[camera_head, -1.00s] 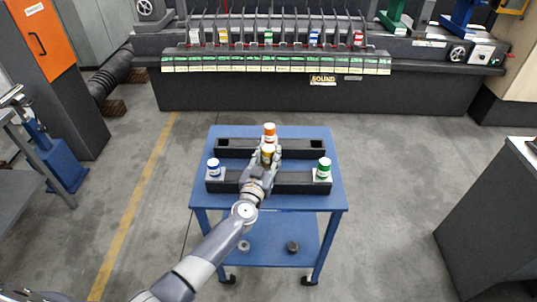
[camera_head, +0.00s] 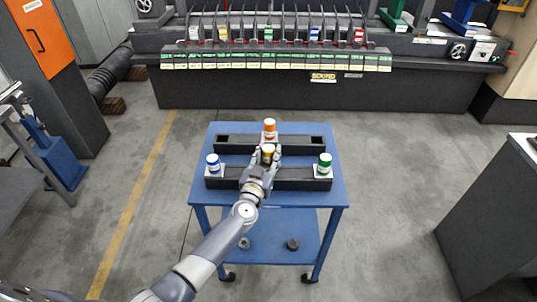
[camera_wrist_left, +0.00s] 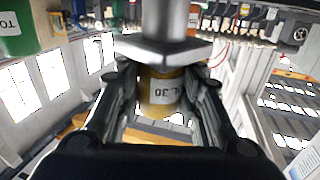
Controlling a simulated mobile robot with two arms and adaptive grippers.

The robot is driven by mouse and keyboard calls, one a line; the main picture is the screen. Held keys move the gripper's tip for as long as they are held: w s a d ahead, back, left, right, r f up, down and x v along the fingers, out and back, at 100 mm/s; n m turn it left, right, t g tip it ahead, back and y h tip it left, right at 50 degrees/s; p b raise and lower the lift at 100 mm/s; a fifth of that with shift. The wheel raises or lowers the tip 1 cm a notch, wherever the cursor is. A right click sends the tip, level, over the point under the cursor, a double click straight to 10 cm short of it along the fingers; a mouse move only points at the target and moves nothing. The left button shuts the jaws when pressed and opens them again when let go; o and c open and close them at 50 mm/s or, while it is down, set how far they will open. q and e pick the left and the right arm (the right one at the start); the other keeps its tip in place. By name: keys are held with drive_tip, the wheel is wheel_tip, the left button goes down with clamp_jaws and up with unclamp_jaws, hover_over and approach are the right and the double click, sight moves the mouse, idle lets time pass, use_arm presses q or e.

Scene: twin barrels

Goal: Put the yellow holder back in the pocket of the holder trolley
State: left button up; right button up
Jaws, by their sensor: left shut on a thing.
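The blue holder trolley (camera_head: 325,197) stands ahead with two dark pocket bars on its top. My left gripper (camera_head: 267,157) is shut on the yellow holder (camera_head: 267,149), over the middle of the front bar (camera_head: 290,184). The yellow holder with its white label also shows between the fingers in the left wrist view (camera_wrist_left: 160,95). The gripper and arm hide the middle of the front bar, so I cannot tell whether the holder is above or in a pocket there. My right gripper is not in view.
A blue-marked holder (camera_head: 213,164) sits at the front bar's left end and a green one (camera_head: 324,165) at its right. An orange holder (camera_head: 269,127) stands mid back bar (camera_head: 243,145), close behind my gripper. The back bar's two end pockets look empty.

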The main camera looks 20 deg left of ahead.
sight(269, 165)
use_arm(q)
drive_tip(key=shift+f+b, duration=1.6)
drive_tip(key=shift+f, duration=0.35)
drive_tip(key=o, duration=1.3)
drive_tip(key=shift+o, duration=0.2)
drive_tip(key=shift+s+f, duration=0.1)
drive_tip(key=shift+f, duration=0.1)
drive_tip(key=s, duration=1.2)
drive_tip(key=shift+r, duration=0.2)
drive_tip(key=shift+w+d, duration=0.1)
